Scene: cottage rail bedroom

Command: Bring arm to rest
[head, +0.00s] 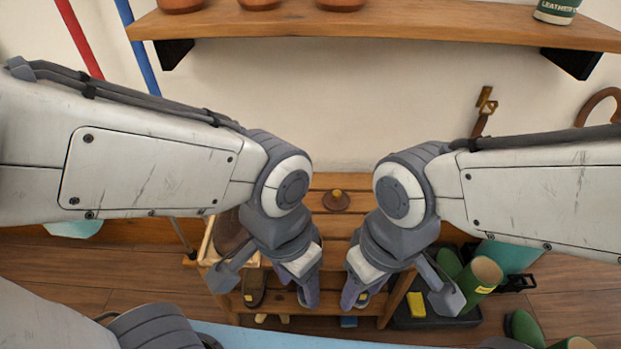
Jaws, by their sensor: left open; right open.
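Both my arms reach in from the sides, bent so that the hands point down over a wooden slatted bench (330,222). My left gripper (300,284) is open, with nothing seen between its fingers. My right gripper (362,286) is also open and appears empty. The two grippers hang side by side, apart from each other, with a narrow gap between them. Parts of the bench and its lower shelf are hidden behind my wrists.
A small brown knobbed object (336,199) stands on the bench. A wall shelf (380,24) holds pots and a green tin (556,10). Red (80,40) and blue poles (138,45) lean at the left.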

